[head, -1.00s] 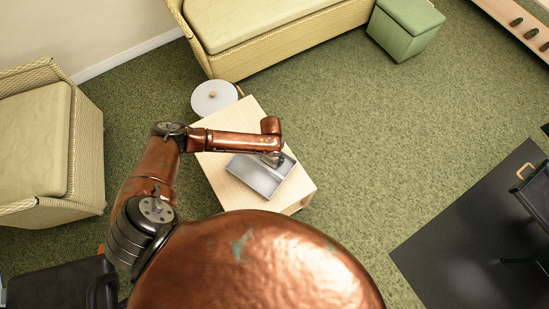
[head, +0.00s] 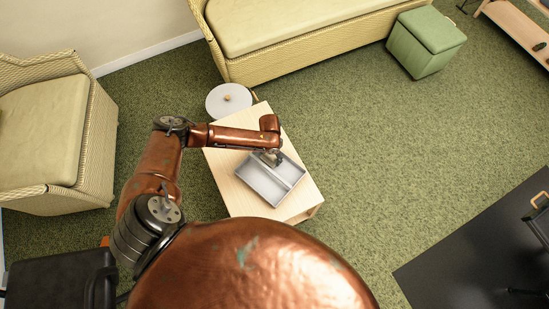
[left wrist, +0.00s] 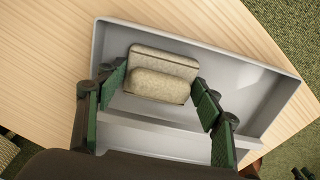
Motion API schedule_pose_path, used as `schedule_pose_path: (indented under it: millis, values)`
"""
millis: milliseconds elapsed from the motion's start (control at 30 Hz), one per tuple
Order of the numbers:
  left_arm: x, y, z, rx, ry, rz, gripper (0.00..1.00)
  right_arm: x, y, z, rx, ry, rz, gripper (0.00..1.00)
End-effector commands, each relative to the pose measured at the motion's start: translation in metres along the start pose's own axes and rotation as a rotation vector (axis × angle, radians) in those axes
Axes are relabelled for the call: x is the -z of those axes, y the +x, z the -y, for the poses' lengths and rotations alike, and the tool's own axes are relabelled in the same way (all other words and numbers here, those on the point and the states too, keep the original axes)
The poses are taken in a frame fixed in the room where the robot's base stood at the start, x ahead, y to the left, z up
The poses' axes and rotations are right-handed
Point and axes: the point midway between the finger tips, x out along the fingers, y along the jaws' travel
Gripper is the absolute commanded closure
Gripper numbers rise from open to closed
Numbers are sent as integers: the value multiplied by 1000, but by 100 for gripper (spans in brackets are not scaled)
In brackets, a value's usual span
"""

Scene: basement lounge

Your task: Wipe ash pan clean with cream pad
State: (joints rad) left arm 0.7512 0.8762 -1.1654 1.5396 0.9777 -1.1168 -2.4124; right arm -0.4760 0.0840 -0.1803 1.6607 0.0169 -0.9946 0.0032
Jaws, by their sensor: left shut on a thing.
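The ash pan (head: 262,187) is a grey rectangular tray with a low rim and a ridge across it, lying on a small pale wooden table. In the left wrist view the pan (left wrist: 255,85) fills the middle, and its near part is hidden by my gripper. My left gripper (head: 270,157) is at the pan's far side. In the left wrist view this gripper (left wrist: 157,95) is shut on the cream pad (left wrist: 160,80), a ribbed block between its green-padded fingers, over the compartment above the ridge. Contact with the floor is unclear. No ash is distinguishable. My right gripper is not in view.
The wooden table (head: 234,188) has bare top left of the pan. A round white-topped stand (head: 228,101) is just behind it. A wicker sofa (head: 290,55), an armchair (head: 60,125) and a green ottoman (head: 424,40) stand around.

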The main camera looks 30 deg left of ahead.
Motion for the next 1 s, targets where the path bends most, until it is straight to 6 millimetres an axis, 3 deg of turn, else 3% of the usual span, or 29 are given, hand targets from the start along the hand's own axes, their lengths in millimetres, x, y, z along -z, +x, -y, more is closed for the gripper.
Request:
schedule_pose_path:
  millis: [100, 267, 633, 1000]
  values:
    - [1, 0, -9, -1, -1, -2, 58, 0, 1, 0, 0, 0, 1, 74]
    - [0, 0, -6, 1, 1, -1, 58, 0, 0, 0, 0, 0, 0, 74]
    - [0, 1, 24, 2, 2, -1, 58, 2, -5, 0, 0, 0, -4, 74]
    - [1, 1, 41, 3, 2, -1, 58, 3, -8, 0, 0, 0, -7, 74]
